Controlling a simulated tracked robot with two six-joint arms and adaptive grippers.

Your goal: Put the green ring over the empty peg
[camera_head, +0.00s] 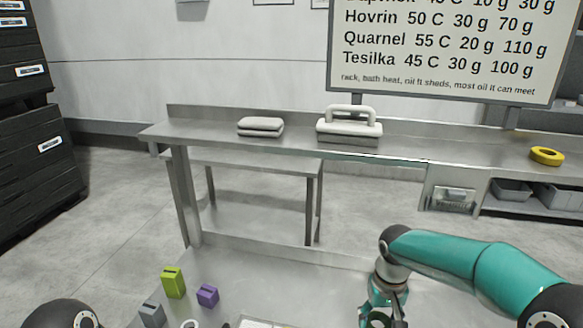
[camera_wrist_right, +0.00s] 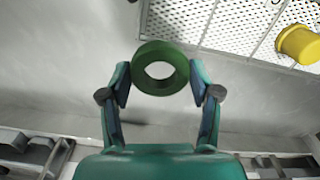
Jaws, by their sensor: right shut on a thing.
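The green ring (camera_wrist_right: 160,51) is between the fingertips of my right gripper (camera_wrist_right: 159,78) in the right wrist view, with its hole facing the camera. The fingers press on it from both sides. In the head view my right gripper (camera_head: 383,316) is at the bottom edge, partly cut off, over the near steel surface. No empty peg can be made out in either view. My left gripper is out of view.
Near blocks are lime green (camera_head: 173,283), purple (camera_head: 207,295) and grey (camera_head: 152,314). The wrist view shows a yellow cylinder (camera_wrist_right: 299,45) beside perforated mesh (camera_wrist_right: 215,22).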

